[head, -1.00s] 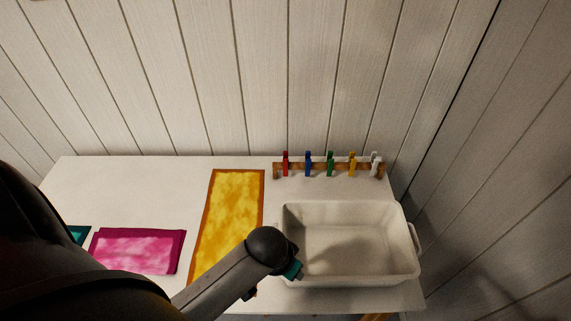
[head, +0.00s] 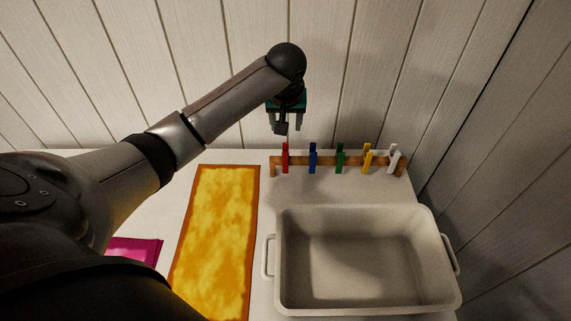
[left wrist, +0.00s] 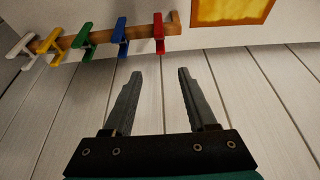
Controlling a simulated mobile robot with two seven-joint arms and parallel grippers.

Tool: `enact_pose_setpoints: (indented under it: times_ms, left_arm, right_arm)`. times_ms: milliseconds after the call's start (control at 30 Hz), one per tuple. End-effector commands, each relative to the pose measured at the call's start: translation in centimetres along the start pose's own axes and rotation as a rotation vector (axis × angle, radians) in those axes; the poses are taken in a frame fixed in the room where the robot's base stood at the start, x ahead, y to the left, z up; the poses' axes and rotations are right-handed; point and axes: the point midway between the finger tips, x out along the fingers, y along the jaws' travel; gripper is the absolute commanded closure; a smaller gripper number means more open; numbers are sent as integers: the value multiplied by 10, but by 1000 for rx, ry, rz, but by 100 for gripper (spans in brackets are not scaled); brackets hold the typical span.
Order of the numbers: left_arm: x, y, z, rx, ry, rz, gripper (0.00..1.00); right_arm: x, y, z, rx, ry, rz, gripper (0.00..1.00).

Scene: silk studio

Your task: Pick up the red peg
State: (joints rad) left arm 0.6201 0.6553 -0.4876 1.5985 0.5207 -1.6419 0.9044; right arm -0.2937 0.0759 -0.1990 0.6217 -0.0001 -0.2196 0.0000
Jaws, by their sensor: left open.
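The red peg (head: 285,157) is clipped upright at the left end of a wooden rail at the back of the table. In the left wrist view the red peg (left wrist: 158,33) is on the rail, beyond the fingertips and near the top. My left gripper (head: 285,128) hangs just above the red peg in the head view, pointing down. In the left wrist view its two fingers (left wrist: 157,72) are apart with nothing between them. The red peg is apart from the fingers. My right gripper is in neither view.
Blue (head: 312,158), green (head: 340,158), yellow (head: 367,158) and white (head: 393,158) pegs share the rail (head: 326,162). A pale basin (head: 284,285) stands in front. A yellow cloth (head: 215,235) lies left, a magenta cloth (head: 135,250) farther left. A plank wall rises close behind.

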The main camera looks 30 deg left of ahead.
Motion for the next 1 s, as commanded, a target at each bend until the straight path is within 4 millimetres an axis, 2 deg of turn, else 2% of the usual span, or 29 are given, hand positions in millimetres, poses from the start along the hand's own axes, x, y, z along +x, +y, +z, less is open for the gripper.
enact_pose_setpoints:
  times_ms: [33,100,267,367,700,833,1000]
  left_arm:
    - [12,0,4,-2,1,-1,43]
    - [16,-1,5,-4,2,-1,43]
    - [24,-1,7,-6,2,-2,43]
    - [37,-1,7,-7,1,-2,43]
    - [100,-1,7,-6,2,-3,43]
    - [114,0,7,-4,3,-1,43]
    - [122,-1,7,-4,3,-1,43]
  right_arm:
    - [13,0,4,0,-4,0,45]
    - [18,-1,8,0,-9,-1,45]
    - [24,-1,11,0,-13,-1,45]
    - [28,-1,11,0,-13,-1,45]
    - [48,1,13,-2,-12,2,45]
    - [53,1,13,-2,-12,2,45]
    - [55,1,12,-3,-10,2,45]
